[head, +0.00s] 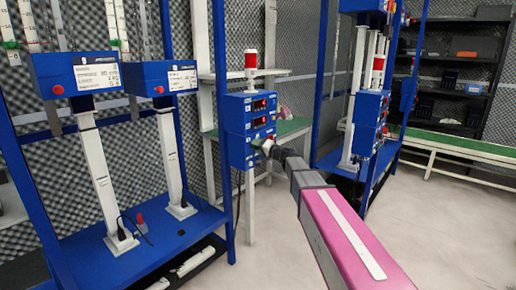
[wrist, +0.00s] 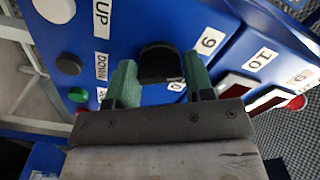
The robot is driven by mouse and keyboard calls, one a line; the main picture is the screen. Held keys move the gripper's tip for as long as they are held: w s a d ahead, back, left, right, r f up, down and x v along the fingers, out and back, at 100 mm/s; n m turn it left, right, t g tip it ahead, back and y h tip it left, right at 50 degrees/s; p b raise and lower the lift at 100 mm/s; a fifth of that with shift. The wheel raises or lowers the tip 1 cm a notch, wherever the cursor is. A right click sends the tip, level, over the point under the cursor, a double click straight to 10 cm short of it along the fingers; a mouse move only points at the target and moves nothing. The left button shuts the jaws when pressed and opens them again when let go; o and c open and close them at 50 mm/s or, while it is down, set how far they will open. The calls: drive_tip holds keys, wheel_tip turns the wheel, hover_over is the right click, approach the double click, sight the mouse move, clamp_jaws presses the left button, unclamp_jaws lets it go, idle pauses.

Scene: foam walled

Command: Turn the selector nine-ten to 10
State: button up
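The selector is a black round knob (wrist: 158,62) on the blue control box (head: 238,128). In the wrist view a label reading 9 (wrist: 208,42) is to its upper right, and a partly covered label ending in 0 (wrist: 177,85) to its lower right. No pointer mark is readable on the knob. My gripper (wrist: 160,68) has its two green fingers on either side of the knob, very close to its edges. I cannot tell whether they press on it. In the head view my gripper (head: 268,147) is at the box's lower right front, its fingers too small to read.
Beside the knob are labels UP (wrist: 101,18) and DOWN (wrist: 101,67), a black button (wrist: 69,64) and a green button (wrist: 78,95). Red displays (wrist: 237,86) are at the right. A red-topped lamp (head: 251,60) stands on the box. Blue rack frames flank it; pale floor is clear in front.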

drive_tip(key=c, duration=0.4)
drive_tip(key=shift+m, duration=0.4)
drive_tip(key=m, duration=1.1)
idle(0.3)
drive_tip(key=o, duration=0.9)
drive_tip(key=shift+o, duration=0.2)
